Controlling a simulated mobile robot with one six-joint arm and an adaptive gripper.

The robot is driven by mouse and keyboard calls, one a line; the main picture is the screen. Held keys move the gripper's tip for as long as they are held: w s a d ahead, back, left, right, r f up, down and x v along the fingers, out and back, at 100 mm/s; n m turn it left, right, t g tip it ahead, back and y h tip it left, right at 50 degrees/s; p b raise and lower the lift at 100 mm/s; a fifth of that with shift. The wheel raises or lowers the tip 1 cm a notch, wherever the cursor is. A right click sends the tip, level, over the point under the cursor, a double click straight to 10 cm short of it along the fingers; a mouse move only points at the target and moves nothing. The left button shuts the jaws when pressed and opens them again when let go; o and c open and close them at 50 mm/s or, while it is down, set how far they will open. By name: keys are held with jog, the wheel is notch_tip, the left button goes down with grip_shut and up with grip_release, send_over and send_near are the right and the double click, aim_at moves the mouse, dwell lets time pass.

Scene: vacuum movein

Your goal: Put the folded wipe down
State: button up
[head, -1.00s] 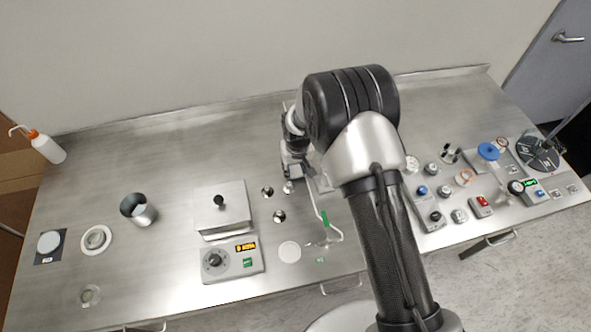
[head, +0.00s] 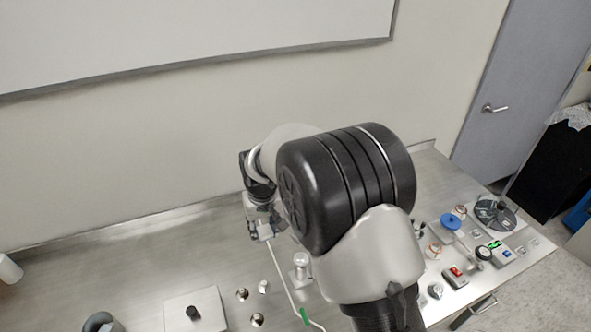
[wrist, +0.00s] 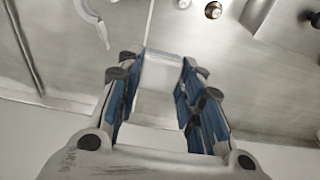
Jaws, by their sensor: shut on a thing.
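My gripper (head: 259,229) is over the rear part of the steel bench, near the back wall. In the wrist view, my gripper (wrist: 162,66) has its blue-padded fingers on either side of a small white block, the folded wipe (wrist: 161,75). It is shut on the wipe. A small pale patch of the wipe (head: 265,232) shows at the fingertips in the head view. The wipe appears held above the bench (head: 130,275), but its exact height is unclear. My arm hides part of the bench behind it.
A white tube (head: 283,285) with a green piece lies in front of my gripper. Devices and a blue disc (head: 451,222) are at the right. The rear left bench is clear.

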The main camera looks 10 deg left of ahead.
jog(key=d+b, duration=0.1)
jog(key=d, duration=0.2)
jog(key=d+f+m, duration=0.1)
jog(key=d, duration=0.2)
jog(key=d+f+m+b, duration=0.1)
jog(key=d, duration=0.3)
jog(key=shift+w+f+b, duration=0.1)
jog(key=shift+w+b, duration=0.2)
jog(key=shift+b, duration=0.05)
jog(key=s+d+f+m+b, duration=0.1)
jog(key=s+d, duration=0.1)
jog(key=d, duration=0.5)
jog(key=s+d+f+m+b, duration=0.2)
jog(key=s+d, duration=0.1)
jog(key=d, duration=0.4)
jog(key=s+d+f+m+h+b, duration=0.1)
jog(key=s+d+f+b, duration=0.1)
jog(key=d, duration=0.5)
jog(key=shift+s+d, duration=0.2)
jog(key=shift+s, duration=0.45)
